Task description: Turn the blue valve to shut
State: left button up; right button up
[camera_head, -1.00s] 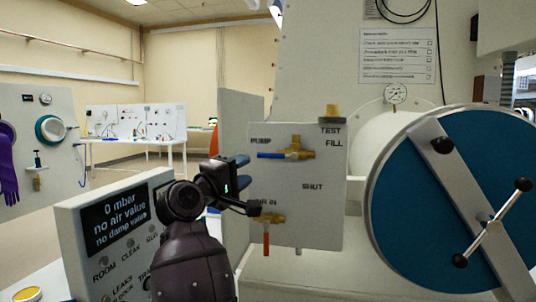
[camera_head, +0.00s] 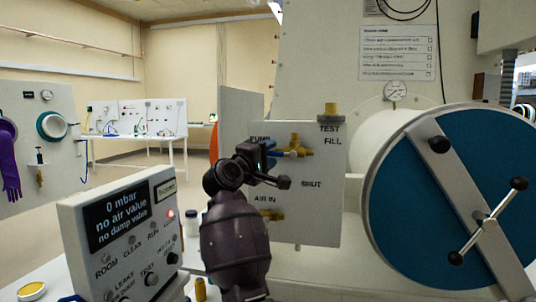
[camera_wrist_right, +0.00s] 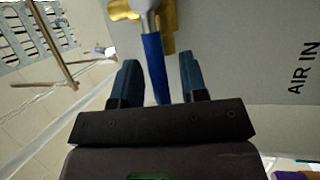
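The blue valve handle (camera_head: 286,153) sits on a brass valve (camera_head: 303,146) at the PUMP label, on the white valve panel (camera_head: 320,222). It points left, away from the brass body; the gripper hides most of it in the head view. A SHUT label is below and right of it. My right gripper (camera_head: 269,156) is at the handle. In the right wrist view the blue handle (camera_wrist_right: 154,62) lies between the two dark blue fingertips (camera_wrist_right: 160,72), with gaps on both sides. The gripper is open around the handle. My left gripper is not in view.
A lower brass valve (camera_head: 270,214) is at AIR IN; my arm hides its handle. A display box (camera_head: 125,235) stands on the left. A round blue door (camera_head: 440,200) with a bar is on the right. Small bottles (camera_head: 192,224) stand near my forearm.

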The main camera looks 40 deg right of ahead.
grip_shut()
